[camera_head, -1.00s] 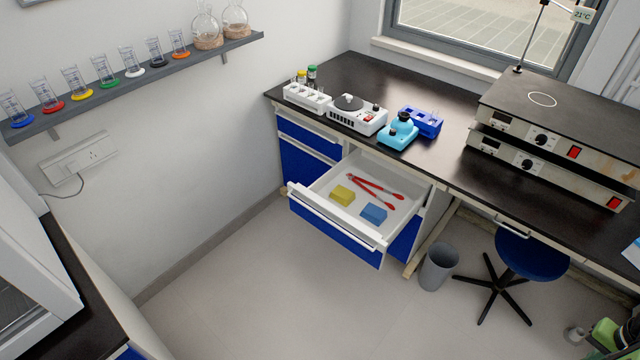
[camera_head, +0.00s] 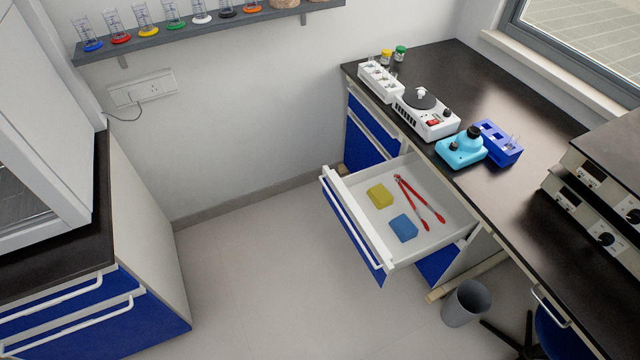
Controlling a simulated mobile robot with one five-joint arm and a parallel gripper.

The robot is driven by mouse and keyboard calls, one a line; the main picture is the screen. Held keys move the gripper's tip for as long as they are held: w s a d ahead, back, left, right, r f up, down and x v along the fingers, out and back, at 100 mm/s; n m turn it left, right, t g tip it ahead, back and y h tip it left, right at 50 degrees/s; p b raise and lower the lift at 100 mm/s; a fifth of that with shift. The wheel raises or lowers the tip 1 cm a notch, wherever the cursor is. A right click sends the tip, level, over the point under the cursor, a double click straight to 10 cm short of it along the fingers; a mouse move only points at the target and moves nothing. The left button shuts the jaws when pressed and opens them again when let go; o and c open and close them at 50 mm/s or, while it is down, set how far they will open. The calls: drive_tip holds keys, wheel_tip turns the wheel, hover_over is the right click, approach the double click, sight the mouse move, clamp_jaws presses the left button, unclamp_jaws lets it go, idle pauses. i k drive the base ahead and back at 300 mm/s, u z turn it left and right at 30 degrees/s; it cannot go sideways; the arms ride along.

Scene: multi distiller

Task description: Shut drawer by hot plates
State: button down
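The open drawer (camera_head: 352,225) has a blue front with a white handle bar and a white inside. It is pulled well out from under the black bench, in the middle right of the head view. Inside it lie a yellow sponge (camera_head: 380,195), a blue sponge (camera_head: 403,228) and red-handled tongs (camera_head: 420,203). The hot plates (camera_head: 590,180) are stacked on the bench at the right edge, partly cut off. My gripper is not in view.
A blue cabinet with a black top (camera_head: 60,255) stands at the left. A grey bin (camera_head: 466,303) and a blue stool (camera_head: 555,330) stand right of the drawer. The floor (camera_head: 260,270) between the left cabinet and the drawer is clear. Small devices line the bench (camera_head: 490,85).

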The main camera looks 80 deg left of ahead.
sight(367, 227)
drive_tip(key=u, duration=1.05)
drive_tip(key=k, duration=0.15)
drive_tip(key=u, duration=2.9)
drive_tip(key=i, duration=0.2)
drive_tip(key=z, duration=0.2)
drive_tip(key=i, duration=1.3)
drive_tip(key=u, duration=0.15)
